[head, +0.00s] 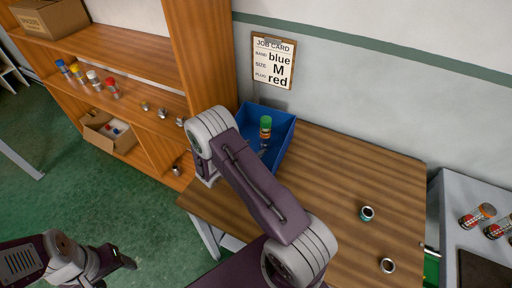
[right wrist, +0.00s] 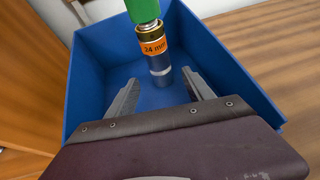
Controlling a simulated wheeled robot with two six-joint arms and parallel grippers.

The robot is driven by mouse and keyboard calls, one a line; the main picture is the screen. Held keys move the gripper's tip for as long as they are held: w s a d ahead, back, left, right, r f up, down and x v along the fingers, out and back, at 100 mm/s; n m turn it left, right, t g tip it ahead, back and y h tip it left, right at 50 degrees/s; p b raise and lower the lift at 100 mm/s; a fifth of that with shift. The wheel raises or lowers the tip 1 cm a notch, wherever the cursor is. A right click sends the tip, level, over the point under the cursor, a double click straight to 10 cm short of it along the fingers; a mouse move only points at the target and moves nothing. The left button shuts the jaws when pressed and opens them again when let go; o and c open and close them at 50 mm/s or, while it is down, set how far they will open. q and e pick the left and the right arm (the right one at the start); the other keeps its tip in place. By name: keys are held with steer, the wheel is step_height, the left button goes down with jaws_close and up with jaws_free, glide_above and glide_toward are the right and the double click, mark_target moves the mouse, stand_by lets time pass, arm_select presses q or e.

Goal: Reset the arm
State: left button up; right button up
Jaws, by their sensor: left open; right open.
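My left gripper (head: 130,262) is open and empty over the green floor at lower left.
A job card (head: 273,60) on the wall reads blue, M, red. A teal-edged ring (head: 367,213) and a metal ring (head: 387,265) lie on the wooden table (head: 330,170). The wooden shelf (head: 150,70) at left holds several capped pieces. A grey bench (head: 450,210) stands at right.

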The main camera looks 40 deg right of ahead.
mark_target(265, 124)
steer(key=shift+d, duration=0.1)
stand_by(0.3)
steer(key=r+m, duration=0.1)
steer(key=r, duration=0.2)
steer(key=d+r+m, duration=0.1)
steer(key=r, duration=0.3)
steer(key=r+m, duration=0.1)
steer(key=r, duration=0.3)
steer(key=shift+s+d+m+g, duration=0.1)
steer(key=shift+d+m+g, duration=0.05)
steer(key=shift+m+g, duration=0.25)
steer(key=s+a+m+g+y, duration=0.25)
steer(key=s+a+m, duration=0.2)
steer(key=s, duration=0.35)
steer(key=s+a+m+g+y, duration=0.25)
steer(key=s+m+y, duration=0.2)
steer(key=s, duration=0.35)
steer(key=s+a+f+m+t+y, duration=0.1)
steer(key=a+m+y, duration=0.2)
steer(key=a, duration=0.3)
steer(key=s+a+f+m+t+y, duration=0.1)
steer(key=a+f+m+y, duration=0.1)
steer(key=a+m, duration=0.4)
steer(key=shift+s+a+f+t+y, duration=0.2)
steer(key=shift+a+f+t+y, duration=0.15)
steer(key=shift+a, duration=0.25)
steer(key=shift+r, duration=0.1)
